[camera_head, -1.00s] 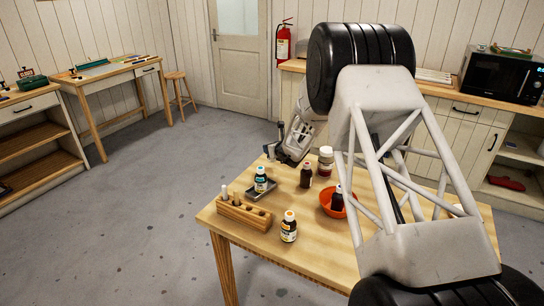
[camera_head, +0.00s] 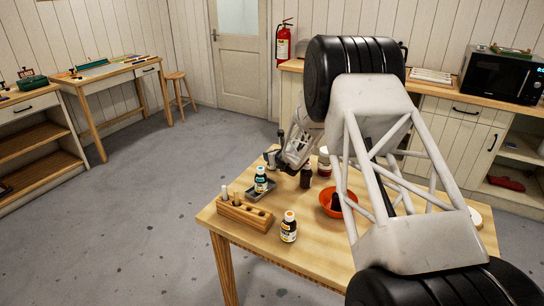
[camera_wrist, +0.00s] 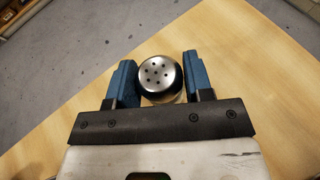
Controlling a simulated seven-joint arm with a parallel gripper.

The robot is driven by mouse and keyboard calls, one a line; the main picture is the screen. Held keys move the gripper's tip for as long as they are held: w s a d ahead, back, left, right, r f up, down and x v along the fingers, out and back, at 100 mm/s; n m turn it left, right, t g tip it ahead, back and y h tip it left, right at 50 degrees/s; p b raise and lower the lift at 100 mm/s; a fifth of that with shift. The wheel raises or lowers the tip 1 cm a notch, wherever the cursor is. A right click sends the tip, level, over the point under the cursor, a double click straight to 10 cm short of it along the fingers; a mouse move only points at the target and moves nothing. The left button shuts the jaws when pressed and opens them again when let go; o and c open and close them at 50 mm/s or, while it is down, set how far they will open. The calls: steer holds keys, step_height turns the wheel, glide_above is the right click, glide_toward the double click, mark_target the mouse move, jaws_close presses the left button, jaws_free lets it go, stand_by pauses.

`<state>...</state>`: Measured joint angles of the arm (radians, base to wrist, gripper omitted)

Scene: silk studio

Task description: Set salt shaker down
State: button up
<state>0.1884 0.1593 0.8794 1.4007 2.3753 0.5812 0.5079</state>
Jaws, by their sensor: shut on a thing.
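The salt shaker, with a round silver top pierced by several dark holes (camera_wrist: 158,72), stands between the two blue fingers of my gripper (camera_wrist: 160,80) in the wrist view. The fingers are shut on its sides. Seen from above, it is over the wooden table (camera_wrist: 60,155) near an edge, and its base is hidden below its top. I cannot tell whether the base touches the wood. In the head view my gripper (camera_head: 273,158) is low at the table's far left corner, and the shaker is too small there to make out clearly.
A small grey tray holding a teal-capped bottle (camera_head: 261,180) is close in front of my gripper. A dark bottle (camera_head: 306,176), a white-lidded jar (camera_head: 324,166) and an orange bowl (camera_head: 330,206) stand to the right. A wooden rack (camera_head: 241,213) and an orange-capped bottle (camera_head: 288,231) are nearer.

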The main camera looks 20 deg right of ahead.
steer(key=shift+f, duration=0.1)
steer(key=o, duration=1)
steer(key=shift+s, duration=0.1)
steer(key=shift+s+d+r, duration=0.15)
steer(key=shift+s+r, duration=0.25)
steer(key=shift+v, duration=0.75)
step_height(320, 180, up, 8)
steer(key=s, duration=0.2)
steer(key=shift+d, duration=0.25)
